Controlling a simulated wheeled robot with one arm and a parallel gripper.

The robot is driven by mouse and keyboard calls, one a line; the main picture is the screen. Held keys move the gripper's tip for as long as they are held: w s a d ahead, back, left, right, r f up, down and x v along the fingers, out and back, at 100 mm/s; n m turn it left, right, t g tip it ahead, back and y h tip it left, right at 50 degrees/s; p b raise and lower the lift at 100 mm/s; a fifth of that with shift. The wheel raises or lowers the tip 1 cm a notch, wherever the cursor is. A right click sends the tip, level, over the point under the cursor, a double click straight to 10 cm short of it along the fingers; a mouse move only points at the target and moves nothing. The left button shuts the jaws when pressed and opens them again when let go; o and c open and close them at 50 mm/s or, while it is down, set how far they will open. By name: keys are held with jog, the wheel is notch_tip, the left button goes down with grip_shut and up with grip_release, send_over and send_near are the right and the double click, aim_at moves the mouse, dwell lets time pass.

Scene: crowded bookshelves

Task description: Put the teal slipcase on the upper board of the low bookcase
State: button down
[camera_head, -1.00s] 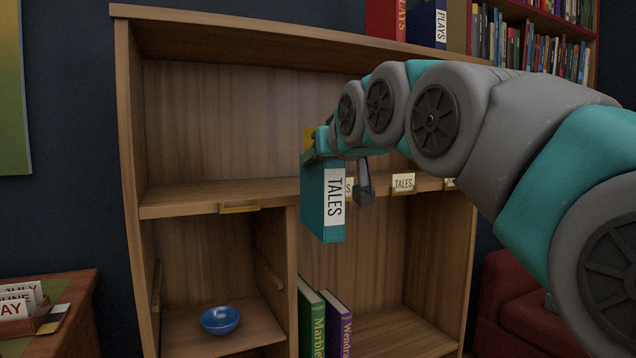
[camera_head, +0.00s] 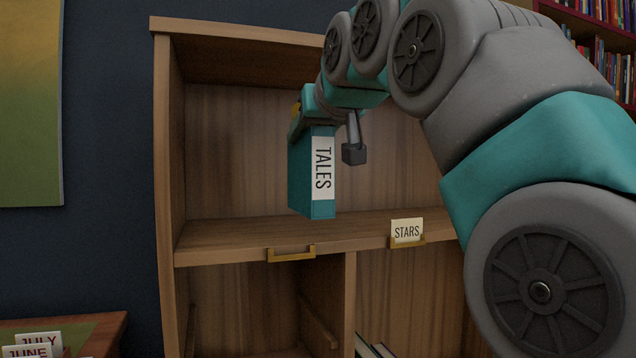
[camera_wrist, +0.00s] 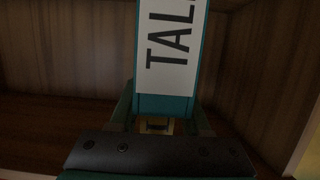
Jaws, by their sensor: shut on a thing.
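The teal slipcase (camera_head: 302,178) has a white label reading TALES and hangs upright from my gripper (camera_head: 318,122). My gripper is shut on its upper part. In the wrist view the slipcase (camera_wrist: 168,104) and its label fill the upper middle, between the fingers. The low bookcase (camera_head: 165,150) is wooden. Its upper board (camera_head: 365,232) looks bare where I can see it. In the head view the slipcase's lower end shows just above the board's front part; I cannot tell how far in front of or over the board it is. My arm hides the bookcase's right side.
A STARS card (camera_head: 407,231) sits in a brass holder on the board's front edge, right of an empty brass holder (camera_head: 291,254). Pale-edged books (camera_head: 372,350) stand in the lower right compartment. A side table (camera_head: 100,335) with month cards is at lower left.

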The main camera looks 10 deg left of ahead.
jog(key=s+a+p+x, duration=0.1)
jog(key=a+x, duration=0.1)
jog(key=x, duration=1.2)
jog(key=shift+s+a+f, duration=0.25)
jog(key=shift+s+f, duration=0.1)
jog(key=shift+f, duration=0.05)
jog(key=shift+c, duration=1.8)
grip_release()
jog(key=shift+f, duration=0.15)
jog(key=v, duration=1.2)
jog(key=shift+b, duration=0.4)
jog(key=shift+a, duration=0.1)
